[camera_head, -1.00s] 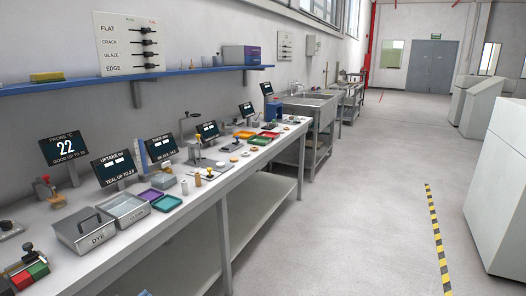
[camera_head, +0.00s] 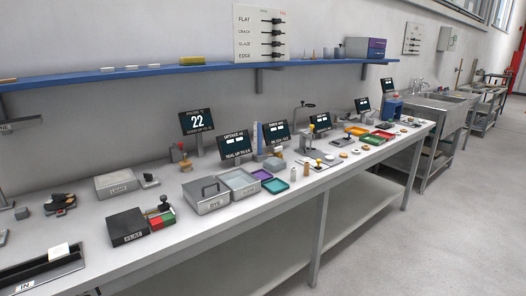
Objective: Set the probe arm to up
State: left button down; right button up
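A dark display marked PROBE °C (camera_head: 197,122) reads 22 and stands at the back of the bench. Just below and left of it is a small stand with a red knob (camera_head: 181,147), which looks like the probe. It is too small to tell how its arm is set. The grey DYE box (camera_head: 206,197) with a handle sits in front of it. Neither of my grippers is in view.
The long bench (camera_head: 180,240) holds several displays, trays and small tools. A black FLAT block (camera_head: 127,227) lies at the front left. A blue shelf (camera_head: 200,69) runs along the wall above. The floor (camera_head: 430,240) at right is clear.

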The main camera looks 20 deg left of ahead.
aim_at(179, 149)
jog(key=u, duration=1.25)
